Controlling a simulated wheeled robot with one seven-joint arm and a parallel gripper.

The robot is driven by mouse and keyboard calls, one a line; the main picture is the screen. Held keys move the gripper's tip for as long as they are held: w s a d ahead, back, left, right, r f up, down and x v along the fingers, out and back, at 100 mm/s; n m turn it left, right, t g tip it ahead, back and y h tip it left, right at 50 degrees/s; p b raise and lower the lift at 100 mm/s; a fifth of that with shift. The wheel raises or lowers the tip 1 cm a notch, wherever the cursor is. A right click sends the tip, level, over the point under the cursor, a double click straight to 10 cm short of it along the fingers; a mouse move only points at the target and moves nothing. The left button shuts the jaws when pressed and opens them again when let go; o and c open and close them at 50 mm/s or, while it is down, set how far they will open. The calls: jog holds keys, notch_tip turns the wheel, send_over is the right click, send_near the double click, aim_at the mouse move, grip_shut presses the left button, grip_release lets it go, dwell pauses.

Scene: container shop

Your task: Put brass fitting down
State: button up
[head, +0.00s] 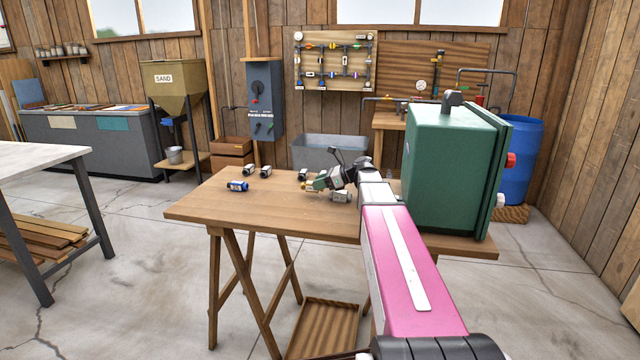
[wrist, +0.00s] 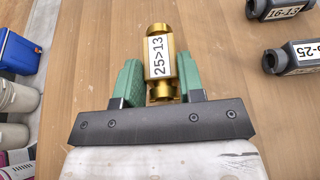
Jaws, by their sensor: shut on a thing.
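The brass fitting (wrist: 161,62) is gold coloured with a white label reading 25>13. My gripper (wrist: 160,80), with green fingers, is shut on it, one finger on each side. In the head view my gripper (head: 316,184) is low over the wooden table (head: 275,215), near its middle. The brass fitting is small there and mostly hidden by the fingers. I cannot tell whether it touches the tabletop.
Dark grey labelled fittings (wrist: 275,8) lie to the right in the wrist view. A blue fitting (head: 237,186) and several grey ones (head: 265,171) lie on the table. A large green box (head: 450,170) stands at its right end. The table's left front is clear.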

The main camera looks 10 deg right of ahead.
jog(key=shift+f, duration=0.35)
jog(key=shift+f, duration=0.25)
jog(key=o, duration=1)
jog(key=shift+s+f, duration=0.1)
jog(key=shift+c, duration=0.2)
jog(key=shift+r, duration=0.25)
jog(key=v, duration=0.4)
jog(key=r+v, duration=0.1)
jog(key=v, duration=0.2)
jog(key=shift+d+r, duration=0.1)
jog(key=shift+d, duration=0.1)
